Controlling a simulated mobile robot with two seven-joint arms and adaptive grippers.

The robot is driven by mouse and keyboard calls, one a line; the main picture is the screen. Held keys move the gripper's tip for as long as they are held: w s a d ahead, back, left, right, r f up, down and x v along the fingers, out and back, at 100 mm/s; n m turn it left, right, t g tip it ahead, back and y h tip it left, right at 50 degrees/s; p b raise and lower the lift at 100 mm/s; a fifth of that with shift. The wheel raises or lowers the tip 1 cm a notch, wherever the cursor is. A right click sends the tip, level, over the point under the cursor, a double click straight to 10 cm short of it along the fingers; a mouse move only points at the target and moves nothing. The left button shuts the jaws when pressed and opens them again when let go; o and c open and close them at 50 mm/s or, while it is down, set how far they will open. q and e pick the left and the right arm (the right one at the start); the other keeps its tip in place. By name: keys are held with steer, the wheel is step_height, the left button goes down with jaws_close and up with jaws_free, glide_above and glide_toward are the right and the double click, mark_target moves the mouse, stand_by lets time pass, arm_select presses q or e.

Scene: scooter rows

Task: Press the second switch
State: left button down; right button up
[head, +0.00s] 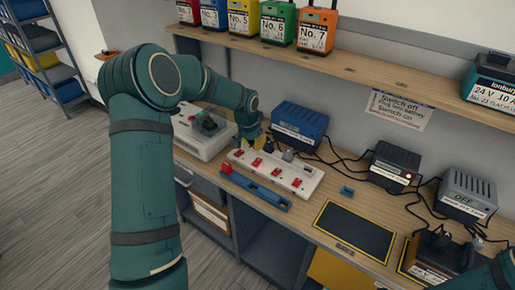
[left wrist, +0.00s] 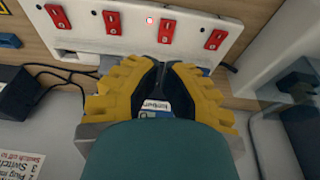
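A white power strip (head: 310,180) with several red switches lies on the bench; it fills the top of the left wrist view (left wrist: 85,38). The second switch from the left in the head view (head: 255,162) is second from the right in the left wrist view (left wrist: 166,31). A small red light (left wrist: 150,20) glows beside it. My left gripper (left wrist: 160,66) has yellow fingers with dark tips brought together, empty, close to that switch; contact cannot be told. In the head view it is small and partly hidden by my arm. My right arm shows at lower right; its gripper is unclear.
A blue charger (head: 299,124) stands behind the strip, grey chargers (head: 396,162) farther right, with black cables between. A white device (head: 203,135) is left of the strip. A blue rail (head: 268,196) lies in front. A yellow-edged mat (head: 355,230) is bare.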

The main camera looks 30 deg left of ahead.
arm_select(q)
steer(key=shift+s+a+r, duration=0.1)
steer(key=shift+s+r, duration=0.3)
steer(key=shift+r, duration=0.3)
steer(key=shift+s+r, duration=0.35)
steer(key=shift+r, duration=0.35)
